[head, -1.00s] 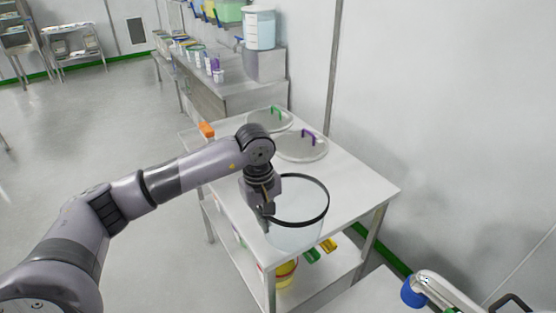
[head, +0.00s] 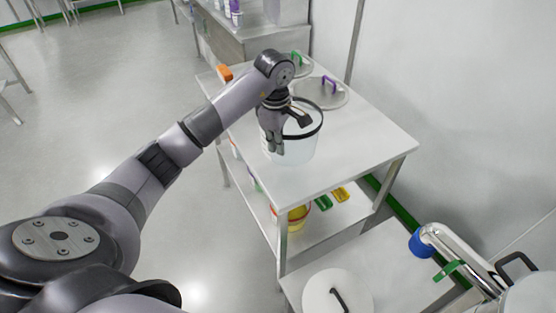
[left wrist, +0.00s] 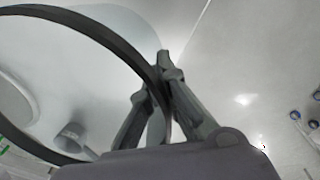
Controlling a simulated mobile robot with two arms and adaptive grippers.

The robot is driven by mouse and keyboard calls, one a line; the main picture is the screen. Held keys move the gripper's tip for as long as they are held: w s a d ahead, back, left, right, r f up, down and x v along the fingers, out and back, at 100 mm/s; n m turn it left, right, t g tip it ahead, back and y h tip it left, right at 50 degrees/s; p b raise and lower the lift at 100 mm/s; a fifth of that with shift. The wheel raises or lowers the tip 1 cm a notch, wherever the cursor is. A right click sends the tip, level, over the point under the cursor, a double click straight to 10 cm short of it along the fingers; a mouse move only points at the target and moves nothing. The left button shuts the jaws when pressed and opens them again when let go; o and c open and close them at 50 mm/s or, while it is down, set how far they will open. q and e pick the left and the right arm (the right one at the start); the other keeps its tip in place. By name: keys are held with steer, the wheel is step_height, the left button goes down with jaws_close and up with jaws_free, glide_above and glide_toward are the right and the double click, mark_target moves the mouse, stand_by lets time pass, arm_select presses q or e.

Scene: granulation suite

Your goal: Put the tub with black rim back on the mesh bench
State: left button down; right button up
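The clear tub with black rim (head: 300,150) is over the front part of a plain white table (head: 365,145). I cannot tell whether its base touches the tabletop. My left gripper (head: 274,146) is at the tub's left side, with its fingers closed over the wall. In the left wrist view the black rim (left wrist: 118,47) runs between the fingers (left wrist: 164,75), whose tips come together. The tub looks upright and empty. I see no surface that is clearly mesh. My right gripper is out of view.
Two round lids, one with a purple handle (head: 329,86) and one with a green handle, lie at the table's back. An orange item (head: 225,73) is at its left edge. A yellow tub (head: 294,217) is on the lower shelf. A metal pipe with blue end (head: 421,243) stands at front right.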

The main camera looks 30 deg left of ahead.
arm_select(q)
step_height(320, 180, down, 8)
steer(key=shift+r+p, duration=0.1)
steer(key=shift+p, duration=0.65)
steer(key=c, duration=2.3)
jaws_free()
steer(key=shift+f, duration=0.2)
steer(key=o, duration=0.5)
steer(key=shift+r, duration=0.15)
steer(key=shift+r, duration=0.3)
step_height(320, 180, up, 11)
steer(key=b, duration=0.3)
steer(key=shift+s+r, duration=0.2)
steer(key=shift+s, duration=0.2)
